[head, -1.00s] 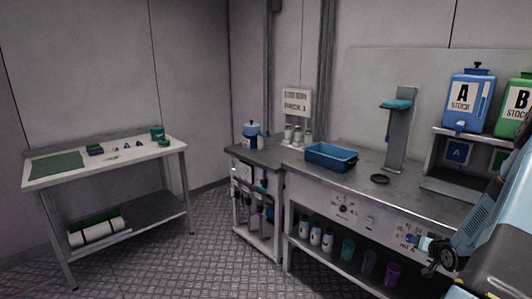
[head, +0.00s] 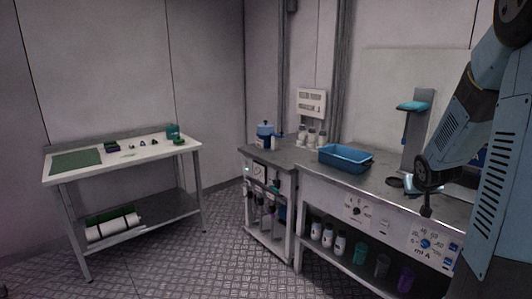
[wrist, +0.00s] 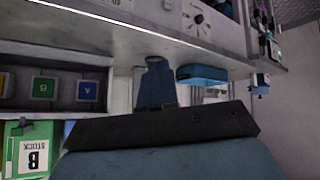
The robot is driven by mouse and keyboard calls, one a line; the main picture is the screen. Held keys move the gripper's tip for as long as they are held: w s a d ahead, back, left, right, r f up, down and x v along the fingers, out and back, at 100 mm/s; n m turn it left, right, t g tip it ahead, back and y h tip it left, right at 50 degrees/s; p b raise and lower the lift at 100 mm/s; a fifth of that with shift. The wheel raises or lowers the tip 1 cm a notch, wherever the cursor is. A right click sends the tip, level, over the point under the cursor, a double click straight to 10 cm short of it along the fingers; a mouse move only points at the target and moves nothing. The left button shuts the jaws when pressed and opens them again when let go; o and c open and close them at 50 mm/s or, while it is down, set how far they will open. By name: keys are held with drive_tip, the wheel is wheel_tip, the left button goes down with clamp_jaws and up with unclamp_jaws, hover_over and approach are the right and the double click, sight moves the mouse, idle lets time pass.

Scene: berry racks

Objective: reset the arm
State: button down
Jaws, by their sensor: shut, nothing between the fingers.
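My gripper (head: 426,210) hangs at the end of my blue-grey arm at the right of the head view. It points down in front of the long bench and is small and dark there. It is shut and holds nothing. My arm rises from the wrist to the upper right and covers the right part of the bench. In the wrist view the scene appears upside down, and a dark bar and blue-grey parts fill the lower middle.
A blue tray (head: 345,158) and a grey stand with a teal top (head: 414,106) are on the long bench (head: 330,179). A white table (head: 125,157) stands left, with open floor (head: 215,250) between. The wrist view shows a green B container (wrist: 28,150).

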drive_tip(key=s+a+r+g, duration=0.1)
drive_tip(key=s+a+r, duration=1)
drive_tip(key=a, duration=0.1)
drive_tip(key=s+a+r+n+y, duration=0.1)
drive_tip(key=s+a, duration=0.4)
drive_tip(key=s, duration=0.3)
drive_tip(key=s+a+r+g+y, duration=0.1)
drive_tip(key=s+a+r+y, duration=0.1)
drive_tip(key=s+a, duration=0.3)
drive_tip(key=s, duration=0.3)
drive_tip(key=shift+s+a+n+g, duration=0.3)
drive_tip(key=shift+s+n, duration=0.1)
drive_tip(key=shift+d, duration=0.1)
